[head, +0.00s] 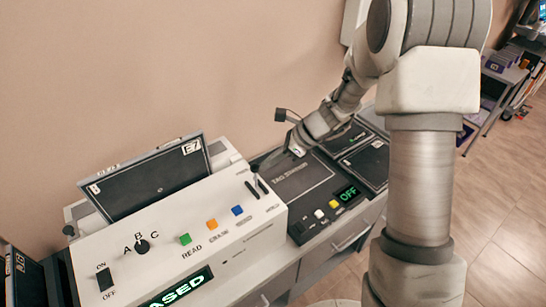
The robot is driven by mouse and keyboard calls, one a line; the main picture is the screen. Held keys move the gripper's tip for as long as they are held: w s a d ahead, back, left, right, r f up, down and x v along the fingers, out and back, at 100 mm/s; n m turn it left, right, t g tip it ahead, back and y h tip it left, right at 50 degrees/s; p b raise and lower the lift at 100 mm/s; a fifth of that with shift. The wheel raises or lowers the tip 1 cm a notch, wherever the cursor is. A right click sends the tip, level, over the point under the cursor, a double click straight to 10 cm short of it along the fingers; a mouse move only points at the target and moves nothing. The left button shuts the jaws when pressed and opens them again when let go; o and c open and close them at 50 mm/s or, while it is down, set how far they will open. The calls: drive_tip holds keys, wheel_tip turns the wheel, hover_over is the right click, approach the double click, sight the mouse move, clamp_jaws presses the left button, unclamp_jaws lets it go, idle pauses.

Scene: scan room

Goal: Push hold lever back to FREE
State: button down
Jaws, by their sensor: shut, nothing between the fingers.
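The hold lever (255,181) is a small, thin upright piece by two short dark slots at the right end of the white console's sloped top, in the head view. Its exact position is too small to read, and I see no legible FREE label. My gripper (266,168) is shut and empty. It reaches in from the upper right, with its fingertips close beside the lever. I cannot tell whether they touch it.
The white console (225,222) has green, orange and blue buttons, an A-B-C knob (142,247), an ON/OFF switch (105,280) and a display ending in "ASED". A dark unit (295,190) with an OFF display stands to the right. A wall rises behind.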

drive_tip(key=shift+w+a, duration=0.25)
drive_tip(key=shift+w, duration=0.2)
drive_tip(key=shift+r, duration=0.1)
drive_tip(key=shift+r+p, duration=0.7)
drive_tip(key=shift+r, duration=0.05)
drive_tip(key=shift+d+r, duration=0.1)
drive_tip(key=w+v, duration=0.3)
drive_tip(key=v, duration=0.9)
drive_tip(key=shift+r+p, duration=0.45)
drive_tip(key=shift+r, duration=0.1)
